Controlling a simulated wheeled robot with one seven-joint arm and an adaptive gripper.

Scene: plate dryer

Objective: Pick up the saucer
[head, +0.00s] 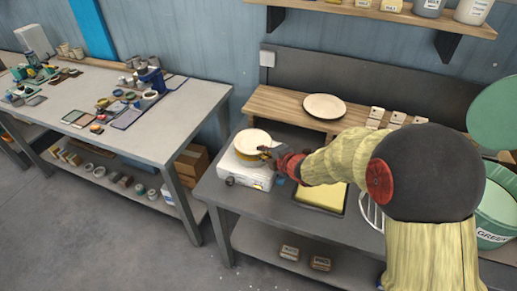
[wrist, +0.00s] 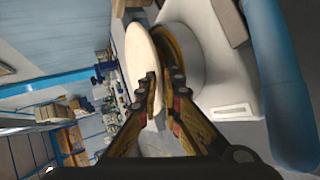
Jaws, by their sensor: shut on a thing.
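The cream, round saucer (head: 252,137) is over a white boxy appliance (head: 247,172) on the grey bench. My gripper (head: 268,152) is at its right front edge. In the wrist view the saucer (wrist: 140,52) shows as a pale disc, with its edge between my fingertips (wrist: 163,85). My gripper is shut on that edge. A brown-yellow round rim (wrist: 182,50) lies just beside the saucer, on the appliance; whether they touch is hard to tell.
Another pale plate (head: 324,106) lies on the raised wooden shelf (head: 275,103) behind. A yellow pad in a dark tray (head: 320,196) and a wire rack (head: 371,212) are to the right. A green bin (head: 495,215) stands at far right. A cluttered table (head: 190,105) is at left.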

